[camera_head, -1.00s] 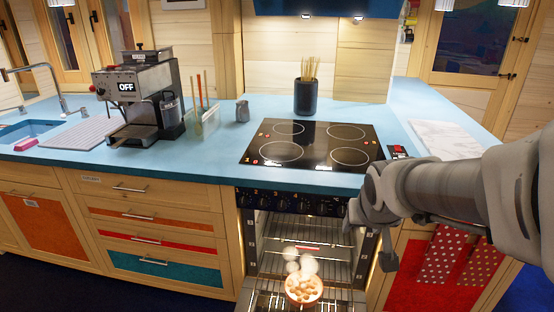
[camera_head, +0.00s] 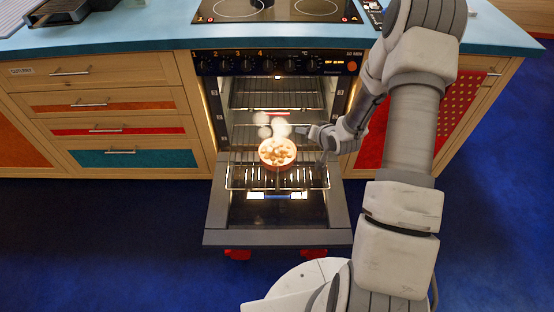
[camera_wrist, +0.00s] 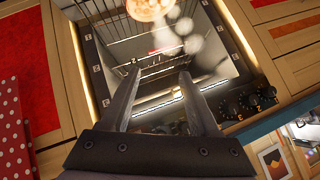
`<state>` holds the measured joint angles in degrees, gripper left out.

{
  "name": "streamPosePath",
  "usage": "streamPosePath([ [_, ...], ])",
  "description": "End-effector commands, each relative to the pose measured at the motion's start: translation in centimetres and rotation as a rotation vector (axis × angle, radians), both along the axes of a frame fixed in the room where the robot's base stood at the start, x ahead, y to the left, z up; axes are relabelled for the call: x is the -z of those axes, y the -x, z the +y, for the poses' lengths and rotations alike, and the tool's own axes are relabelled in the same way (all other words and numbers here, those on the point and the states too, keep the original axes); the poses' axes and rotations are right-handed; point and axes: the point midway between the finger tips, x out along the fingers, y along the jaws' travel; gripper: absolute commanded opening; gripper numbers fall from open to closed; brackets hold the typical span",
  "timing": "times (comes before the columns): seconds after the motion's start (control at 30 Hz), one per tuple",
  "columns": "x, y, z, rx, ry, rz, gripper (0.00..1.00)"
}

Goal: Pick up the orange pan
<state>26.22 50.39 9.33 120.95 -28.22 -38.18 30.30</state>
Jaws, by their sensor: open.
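The orange pan (camera_head: 268,160) sits on the pulled-out oven rack (camera_head: 238,178), filled with small browned pieces, with pale steam puffs above it. Its contents also show at the top edge of the wrist view (camera_wrist: 148,8); the rest of it is cut off there. My gripper (camera_head: 305,132) is just to the right of the pan and a little above it, apart from it. In the wrist view my gripper (camera_wrist: 160,80) has its two fingers spread, with nothing between them. I cannot make out a handle on the pan.
The oven door (camera_head: 216,215) is folded down below the rack. Inside the oven (camera_head: 275,95) are further racks. Drawers (camera_head: 120,130) stand left, a red cabinet front (camera_head: 400,140) right. The blue counter (camera_head: 120,38) and black cooktop (camera_head: 275,8) are above. The blue floor (camera_head: 120,240) is clear at left.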

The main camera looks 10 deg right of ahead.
Motion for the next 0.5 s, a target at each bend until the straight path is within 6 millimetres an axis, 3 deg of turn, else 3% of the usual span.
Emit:
streamPosePath([
  [0.03,3.1,0.4,0.2,0.014,-0.046,-0.007,0.62],
  [0.1,5.9,0.7,0.5,0.033,-0.107,-0.031,0.62],
  [0.5,19.8,5.1,3.4,0.199,-0.497,-0.187,0.62],
])
